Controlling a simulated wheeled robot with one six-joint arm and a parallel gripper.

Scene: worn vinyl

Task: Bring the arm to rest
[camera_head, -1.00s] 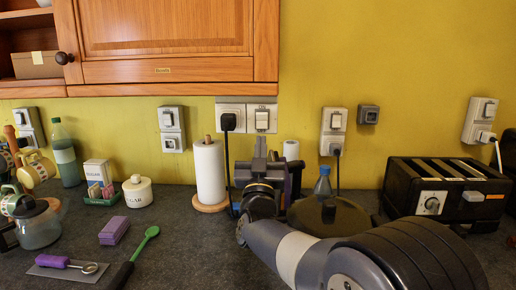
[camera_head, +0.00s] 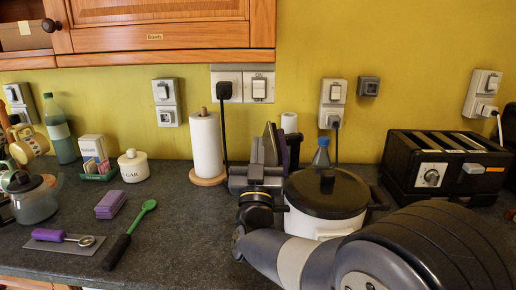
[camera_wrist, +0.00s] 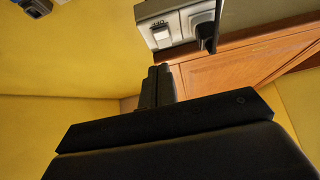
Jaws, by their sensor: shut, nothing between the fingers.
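My gripper (camera_head: 270,146) is in the middle of the head view, raised above the counter with its fingers pointing up and away toward the wall. Its fingers are shut with nothing between them. My arm reaches in from the lower right. In the wrist view my gripper's fingers (camera_wrist: 156,88) point toward the yellow wall, a socket plate (camera_wrist: 180,22) and the wooden cupboard (camera_wrist: 240,80), which appear tilted. A purple item shows partly behind my gripper in the head view and is mostly hidden.
A white pot (camera_head: 326,204) with a black lid stands just right of my gripper, partly hidden by my arm. A paper towel roll (camera_head: 206,147) stands left, a black toaster (camera_head: 444,168) right. A purple scoop (camera_head: 62,236) and green spoon (camera_head: 130,236) lie at left.

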